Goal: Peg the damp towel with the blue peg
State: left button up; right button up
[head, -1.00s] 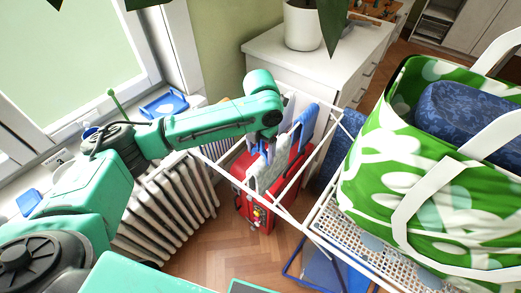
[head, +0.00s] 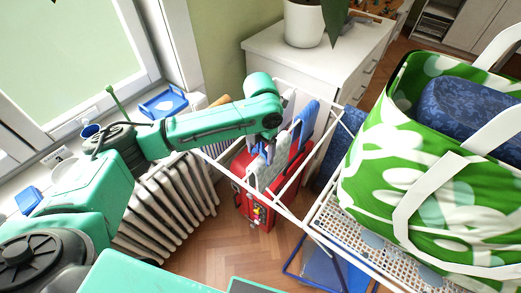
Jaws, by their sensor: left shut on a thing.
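My left arm comes in from the left and reaches over a white wire drying rack (head: 287,210). My left gripper (head: 268,146) points down at a pale grey towel (head: 268,174) hanging on the rack. The gripper is shut on a small blue thing that looks like the blue peg (head: 264,153); it is mostly hidden by the gripper. I cannot tell whether the peg touches the towel. A blue cloth (head: 307,118) hangs just right of the gripper. Which cloth is damp does not show. My right gripper is not in view.
A green-and-white bag (head: 400,150) with a dark blue patterned item fills the right side. A red case (head: 258,212) stands below the rack. A white radiator (head: 165,210), a blue tray (head: 164,104) on the sill and a white cabinet (head: 300,62) are close by.

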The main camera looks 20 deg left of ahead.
pick_arm(q)
jog(key=shift+f+b, duration=0.45)
jog(key=shift+f, duration=0.85)
jog(key=o, duration=1.5)
